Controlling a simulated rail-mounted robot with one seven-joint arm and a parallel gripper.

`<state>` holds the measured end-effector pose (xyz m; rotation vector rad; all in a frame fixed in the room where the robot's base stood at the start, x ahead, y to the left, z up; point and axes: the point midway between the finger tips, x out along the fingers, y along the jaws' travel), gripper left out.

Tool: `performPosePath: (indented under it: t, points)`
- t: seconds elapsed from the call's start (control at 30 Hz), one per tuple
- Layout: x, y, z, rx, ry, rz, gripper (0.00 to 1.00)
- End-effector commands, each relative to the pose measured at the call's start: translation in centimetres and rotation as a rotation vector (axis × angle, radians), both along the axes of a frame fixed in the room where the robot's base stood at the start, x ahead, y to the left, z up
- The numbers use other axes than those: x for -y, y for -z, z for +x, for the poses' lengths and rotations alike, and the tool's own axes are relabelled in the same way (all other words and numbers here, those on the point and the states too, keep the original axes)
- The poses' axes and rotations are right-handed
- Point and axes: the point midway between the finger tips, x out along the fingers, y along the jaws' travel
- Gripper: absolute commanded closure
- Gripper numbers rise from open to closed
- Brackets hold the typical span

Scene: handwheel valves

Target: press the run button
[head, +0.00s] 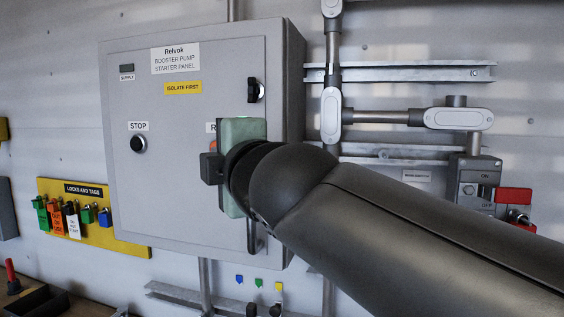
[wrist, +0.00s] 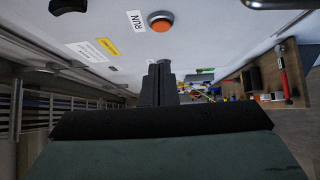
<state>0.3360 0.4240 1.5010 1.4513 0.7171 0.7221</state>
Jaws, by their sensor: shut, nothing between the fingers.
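The orange run button (wrist: 161,22) sits on the panel face beside a RUN label (wrist: 136,20) in the wrist view. In the head view only a sliver of the orange button (head: 213,146) shows beside my gripper's green body (head: 240,135). My gripper (wrist: 159,68) is shut and empty. In the wrist view its fingertips appear below the button, with a gap in the picture. The wrist view does not clearly show how far the tips are from the panel.
The STOP button (head: 138,144) is left on the same starter panel (head: 185,220). A black rotary handle (head: 256,90) is at its upper right. A yellow lock-and-tag board (head: 130,245) hangs left. Conduits (head: 375,116) and a switch box with a red lever (head: 513,195) are right.

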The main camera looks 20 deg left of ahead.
Motion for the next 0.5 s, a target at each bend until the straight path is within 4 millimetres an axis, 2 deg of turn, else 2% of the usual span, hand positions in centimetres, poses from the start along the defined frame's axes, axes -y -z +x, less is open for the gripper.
performPosePath:
  t: [0.2,0.5]
  points:
    - [2.3,0.0,-1.9,0.001,-0.003,0.000,1.00]
    - [2.8,0.0,-2.2,0.000,-0.002,-0.001,1.00]
